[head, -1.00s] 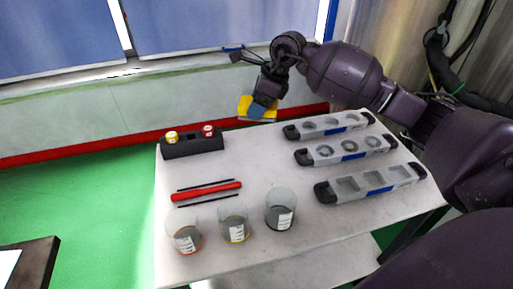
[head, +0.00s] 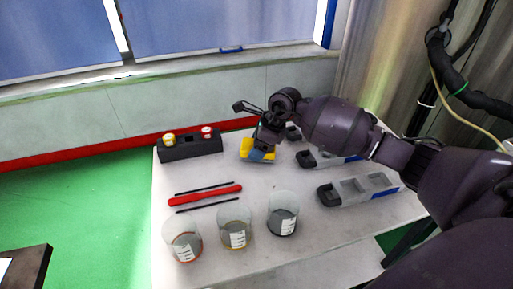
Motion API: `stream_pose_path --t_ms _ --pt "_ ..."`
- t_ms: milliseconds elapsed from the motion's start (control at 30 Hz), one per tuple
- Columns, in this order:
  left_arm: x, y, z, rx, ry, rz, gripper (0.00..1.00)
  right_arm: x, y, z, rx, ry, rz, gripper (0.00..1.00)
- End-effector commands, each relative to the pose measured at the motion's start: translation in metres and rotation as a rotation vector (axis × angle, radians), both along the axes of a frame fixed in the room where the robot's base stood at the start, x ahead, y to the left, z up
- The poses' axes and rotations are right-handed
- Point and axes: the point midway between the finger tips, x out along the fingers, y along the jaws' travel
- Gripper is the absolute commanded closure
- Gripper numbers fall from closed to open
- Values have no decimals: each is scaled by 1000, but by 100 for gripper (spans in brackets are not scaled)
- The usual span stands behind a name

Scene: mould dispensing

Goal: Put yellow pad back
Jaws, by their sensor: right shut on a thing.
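The yellow pad (head: 246,148), with a blue-grey part (head: 260,154) at its lower right side, is in the head view near the back middle of the white table. My right gripper (head: 264,143) is shut on the pad and holds it at or just above the tabletop; I cannot tell if it touches. The fingertips partly cover the pad. My left gripper is not in view.
A black holder (head: 190,148) with yellow and red-capped items stands at the back left of the table (head: 300,252). Three grey moulds, partly behind my arm, lie at right, one in front (head: 355,188). A red bar (head: 205,195) and three cups (head: 234,230) are in front.

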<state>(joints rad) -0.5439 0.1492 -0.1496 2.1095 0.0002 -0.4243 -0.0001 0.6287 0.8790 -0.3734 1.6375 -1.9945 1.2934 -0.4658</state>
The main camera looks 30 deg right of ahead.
Motion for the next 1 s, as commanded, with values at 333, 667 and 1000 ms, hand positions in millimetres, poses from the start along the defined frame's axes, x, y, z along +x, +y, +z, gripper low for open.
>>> stream_pose_path --t_ms 333,667,1000 --pt "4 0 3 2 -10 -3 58 0 0 -7 -1 -3 1 61" --pt "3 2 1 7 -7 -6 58 0 0 -10 -1 -2 0 6" --pt "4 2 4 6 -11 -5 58 0 -1 -4 -1 -4 1 6"
